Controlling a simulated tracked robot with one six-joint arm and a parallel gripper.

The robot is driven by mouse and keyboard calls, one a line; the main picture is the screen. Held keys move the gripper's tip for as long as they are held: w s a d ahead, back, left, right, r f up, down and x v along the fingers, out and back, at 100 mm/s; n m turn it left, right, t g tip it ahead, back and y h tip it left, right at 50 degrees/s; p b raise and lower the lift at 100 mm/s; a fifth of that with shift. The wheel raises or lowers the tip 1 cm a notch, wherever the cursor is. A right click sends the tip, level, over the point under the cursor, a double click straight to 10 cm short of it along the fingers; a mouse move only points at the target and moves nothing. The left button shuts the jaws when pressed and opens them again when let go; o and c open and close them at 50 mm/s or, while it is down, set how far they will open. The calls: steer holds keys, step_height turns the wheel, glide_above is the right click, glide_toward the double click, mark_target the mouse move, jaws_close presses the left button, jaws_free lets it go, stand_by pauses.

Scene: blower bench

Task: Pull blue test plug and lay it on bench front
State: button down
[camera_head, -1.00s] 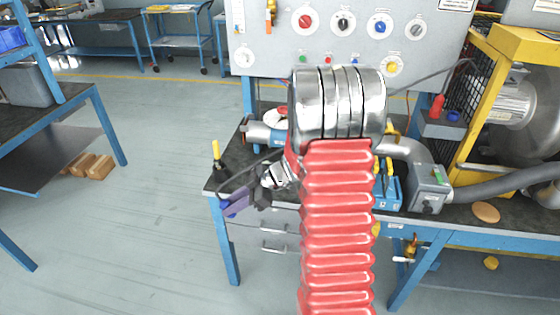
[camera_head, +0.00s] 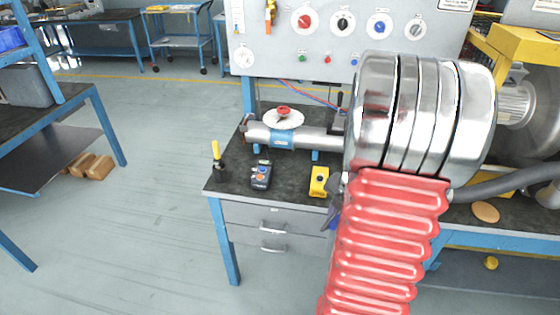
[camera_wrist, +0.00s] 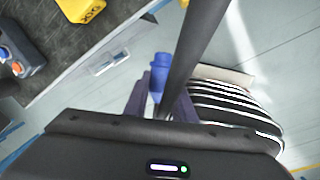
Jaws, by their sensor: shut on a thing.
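The blue test plug (camera_wrist: 159,70) shows in the wrist view, upright in the picture between the two purple fingers of my gripper (camera_wrist: 160,92). My gripper is shut on it. Behind the plug is floor, just outside the bench's front edge.
On the bench stand a dark device with coloured buttons (camera_head: 261,176), a yellow box (camera_head: 319,181), a yellow-handled tool (camera_head: 216,155) and a grey pipe with a red-knobbed valve (camera_head: 283,116). The front left bench top between them is clear. My arm hides the bench's middle.

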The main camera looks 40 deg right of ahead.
steer(key=d, duration=0.1)
steer(key=d+n+h, duration=0.1)
steer(key=d, duration=0.1)
steer(key=shift+w+d+r+h, duration=0.1)
steer(key=shift+w+r+h, duration=0.05)
steer(key=shift+r+h, duration=0.15)
steer(key=shift+w+d+r+n+t+h, duration=0.15)
steer(key=shift+w+d+n+t+h, duration=0.15)
steer(key=shift+d+h, duration=0.1)
steer(key=shift+h, duration=0.3)
steer(key=shift+h, duration=0.3)
